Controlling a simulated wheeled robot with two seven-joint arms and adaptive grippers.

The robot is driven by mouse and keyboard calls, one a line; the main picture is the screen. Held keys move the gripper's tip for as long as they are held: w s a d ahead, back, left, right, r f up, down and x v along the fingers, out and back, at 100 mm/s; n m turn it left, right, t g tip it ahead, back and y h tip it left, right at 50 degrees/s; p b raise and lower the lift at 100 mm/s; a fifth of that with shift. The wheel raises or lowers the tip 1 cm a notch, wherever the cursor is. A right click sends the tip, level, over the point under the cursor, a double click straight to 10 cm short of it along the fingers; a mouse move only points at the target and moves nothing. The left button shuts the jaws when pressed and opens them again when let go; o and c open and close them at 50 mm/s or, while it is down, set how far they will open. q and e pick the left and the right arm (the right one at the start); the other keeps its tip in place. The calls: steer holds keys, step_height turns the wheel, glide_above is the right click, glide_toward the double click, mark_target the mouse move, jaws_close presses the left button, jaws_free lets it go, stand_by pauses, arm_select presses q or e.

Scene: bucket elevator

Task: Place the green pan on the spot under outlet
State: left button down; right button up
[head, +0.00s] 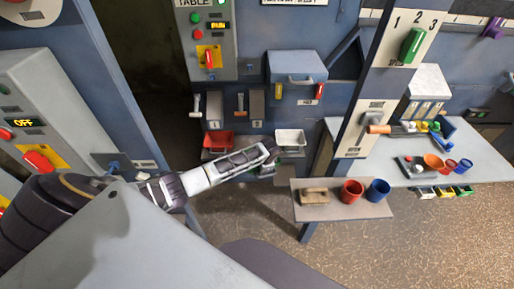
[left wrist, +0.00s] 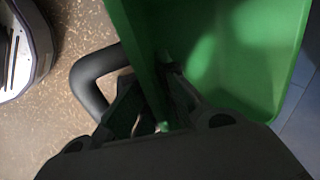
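The green pan (left wrist: 235,50) fills the upper right of the left wrist view, with a dark looped handle (left wrist: 88,82) on its left side. My left gripper (left wrist: 165,108) has its fingers at the pan's near wall and looks shut on it; the exact contact is partly hidden. In the head view my left gripper (head: 272,150) reaches in front of the low shelf (head: 228,155), just left of and below a white pan (head: 290,137). The green pan is hard to make out there. A red pan (head: 218,140) is on the shelf under the left outlet. My right gripper is not in view.
Outlet levers (head: 257,103) hang above the shelf. A side shelf (head: 340,205) holds a brush (head: 315,196), a red cup (head: 352,191) and a blue cup (head: 378,190). A post (head: 365,120) and a cluttered table (head: 470,150) stand at right.

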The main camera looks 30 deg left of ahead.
arm_select(q)
steer(key=shift+w+a+f+m+h, duration=0.15)
steer(key=shift+w+a+f+m, duration=0.15)
steer(key=shift+a+f+m, duration=0.5)
steer(key=shift+w+a+f+m+h, duration=0.15)
steer(key=shift+w+a+f+m, duration=0.15)
steer(key=shift+a+f+m, duration=0.45)
steer(key=shift+a, duration=0.1)
